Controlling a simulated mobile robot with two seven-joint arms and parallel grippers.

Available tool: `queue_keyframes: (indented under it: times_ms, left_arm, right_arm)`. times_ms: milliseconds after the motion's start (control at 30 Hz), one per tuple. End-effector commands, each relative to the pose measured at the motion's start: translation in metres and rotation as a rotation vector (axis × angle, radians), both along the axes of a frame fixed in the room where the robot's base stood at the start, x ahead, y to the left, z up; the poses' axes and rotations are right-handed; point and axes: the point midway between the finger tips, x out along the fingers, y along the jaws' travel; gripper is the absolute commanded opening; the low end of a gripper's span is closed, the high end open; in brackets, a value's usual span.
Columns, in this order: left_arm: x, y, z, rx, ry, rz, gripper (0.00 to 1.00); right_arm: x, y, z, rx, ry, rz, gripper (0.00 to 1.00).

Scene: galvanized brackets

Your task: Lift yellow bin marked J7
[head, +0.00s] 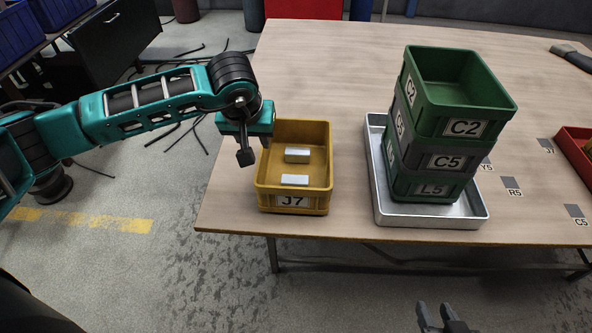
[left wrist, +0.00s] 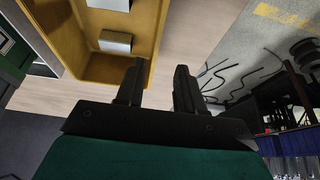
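The yellow bin marked J7 (head: 318,200) stands upright on the table near its left front corner. It holds two grey metal pieces (head: 297,155). My left gripper (head: 246,158) is at the bin's left wall, pointing down. In the left wrist view its two fingers (left wrist: 158,88) are apart, and the yellow bin (left wrist: 152,45) fills the upper left, its rim close to the fingers. I cannot tell whether they touch the wall. My right gripper (head: 440,316) is at the bottom edge of the head view, in front of the table, its fingers apart and empty.
A silver tray (head: 430,222) to the right holds a stack of bins: green C2 (head: 440,113), grey C5 (head: 432,155) and green L5 (head: 413,187). Labelled grey marks, a red bin (head: 572,150) and a dark-handled tool (head: 570,55) lie further right. The table behind J7 is clear.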

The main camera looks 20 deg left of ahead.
Motion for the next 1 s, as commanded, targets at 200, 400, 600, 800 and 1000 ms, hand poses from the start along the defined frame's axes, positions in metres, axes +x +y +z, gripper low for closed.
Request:
queue_keyframes:
  times_ms: [200,400,600,800,1000]
  left_arm:
    - [0.014,0.003,-0.036,-0.005,0.003,0.002,0.37]
    - [0.020,0.003,-0.049,-0.006,0.003,0.001,0.37]
    - [0.034,0.003,-0.075,-0.008,0.004,0.003,0.37]
    - [0.041,0.006,-0.090,-0.007,0.000,0.001,0.37]
    - [0.041,0.006,-0.090,-0.007,0.000,0.001,0.37]
  right_arm:
    - [0.001,0.001,-0.002,0.001,-0.002,0.004,0.37]
    - [0.001,0.002,-0.003,0.001,0.002,0.005,0.37]
    - [0.001,0.002,-0.006,0.003,0.006,0.006,0.37]
    - [0.002,0.004,-0.007,0.005,0.005,0.008,0.37]
    - [0.002,0.004,-0.005,0.006,0.004,0.009,0.37]
